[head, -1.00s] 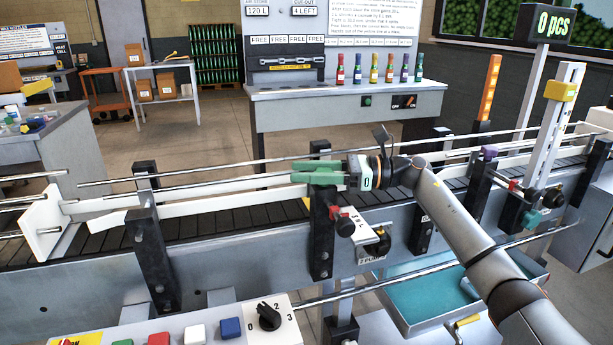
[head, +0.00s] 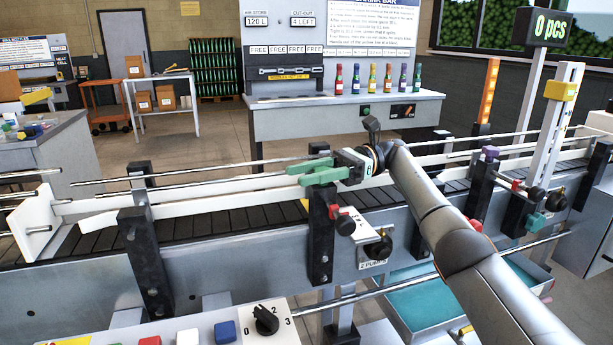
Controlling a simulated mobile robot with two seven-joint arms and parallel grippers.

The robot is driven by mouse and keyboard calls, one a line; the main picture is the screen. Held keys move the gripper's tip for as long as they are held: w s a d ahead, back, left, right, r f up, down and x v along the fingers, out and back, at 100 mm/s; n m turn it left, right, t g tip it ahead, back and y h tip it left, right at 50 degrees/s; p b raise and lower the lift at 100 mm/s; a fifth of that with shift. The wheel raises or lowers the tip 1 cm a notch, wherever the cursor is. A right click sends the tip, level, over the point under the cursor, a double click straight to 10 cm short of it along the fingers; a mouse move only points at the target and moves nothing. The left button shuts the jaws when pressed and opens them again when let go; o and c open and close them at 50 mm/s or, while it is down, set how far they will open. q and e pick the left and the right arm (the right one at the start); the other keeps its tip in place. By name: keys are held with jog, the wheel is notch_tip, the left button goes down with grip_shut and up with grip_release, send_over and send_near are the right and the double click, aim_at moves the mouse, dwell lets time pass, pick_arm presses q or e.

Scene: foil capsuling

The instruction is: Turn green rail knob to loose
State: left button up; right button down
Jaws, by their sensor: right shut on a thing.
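My right gripper (head: 306,172) reaches in from the right and has its green fingers around the top of a black rail post (head: 320,235). It is shut on the green rail knob (head: 322,171) there. Knob and fingers are nearly the same green, so the knob is mostly hidden and its edges are hard to tell apart. The fingers point left and lie tilted across the post top. My left gripper is not in view.
A purple knob (head: 490,153) tops another post to the right. Red and black knobs (head: 345,225) sit below the green one. Metal guide rails run along the dark conveyor (head: 220,222). A control panel with a rotary switch (head: 266,320) stands in front.

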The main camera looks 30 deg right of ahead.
jog(key=shift+s+n+g, duration=0.1)
jog(key=shift+n+g, duration=0.2)
jog(key=shift+g, duration=0.2)
dwell(0.3)
jog(key=shift+c, duration=1.6)
grip_release()
jog(key=s+a+r+b, duration=0.2)
jog(key=s+a+r, duration=0.5)
jog(key=s+r, duration=0.5)
jog(key=shift+s+r+b, duration=0.15)
jog(key=shift+r+b, duration=0.2)
jog(key=shift+r, duration=0.15)
